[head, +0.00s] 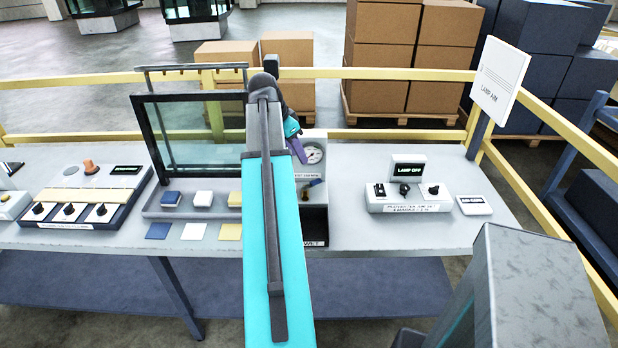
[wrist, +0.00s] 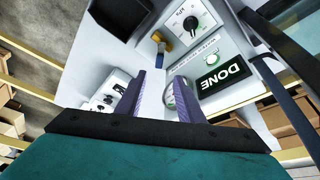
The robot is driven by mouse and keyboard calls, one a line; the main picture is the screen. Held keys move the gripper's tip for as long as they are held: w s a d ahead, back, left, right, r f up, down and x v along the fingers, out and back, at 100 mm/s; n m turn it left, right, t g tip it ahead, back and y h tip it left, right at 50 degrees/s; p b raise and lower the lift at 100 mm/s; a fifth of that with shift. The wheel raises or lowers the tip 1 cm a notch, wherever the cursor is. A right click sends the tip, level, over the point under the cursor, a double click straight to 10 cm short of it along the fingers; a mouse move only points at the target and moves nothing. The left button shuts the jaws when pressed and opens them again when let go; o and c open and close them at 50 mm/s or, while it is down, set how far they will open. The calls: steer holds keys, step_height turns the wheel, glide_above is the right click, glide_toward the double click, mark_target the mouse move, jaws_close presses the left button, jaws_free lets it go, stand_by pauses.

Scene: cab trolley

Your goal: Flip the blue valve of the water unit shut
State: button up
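The water unit is a light grey panel box (wrist: 205,55) in the middle of the bench; in the head view my arm covers much of it. Its valve (wrist: 158,38) has a small blue handle and a brass-coloured part, and also shows in the head view (head: 312,184) just right of my arm. The wrist view shows a black dial (wrist: 190,23) and a display (wrist: 222,80) reading DONE. My gripper (wrist: 160,75) has two purple fingers spread apart, with nothing between them. The valve lies beyond the fingertips, apart from them.
A framed glass panel (head: 200,135) stands left of the unit, with coloured blocks (head: 203,199) before it. A lamp control box (head: 408,197) stands to the right, with clear bench between. A round gauge (head: 314,153) is on the unit. Yellow rails (head: 400,74) run behind.

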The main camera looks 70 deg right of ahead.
mark_target(313, 182)
steer(key=shift+p+x, duration=1.5)
steer(key=shift+x, duration=5.15)
jaws_close()
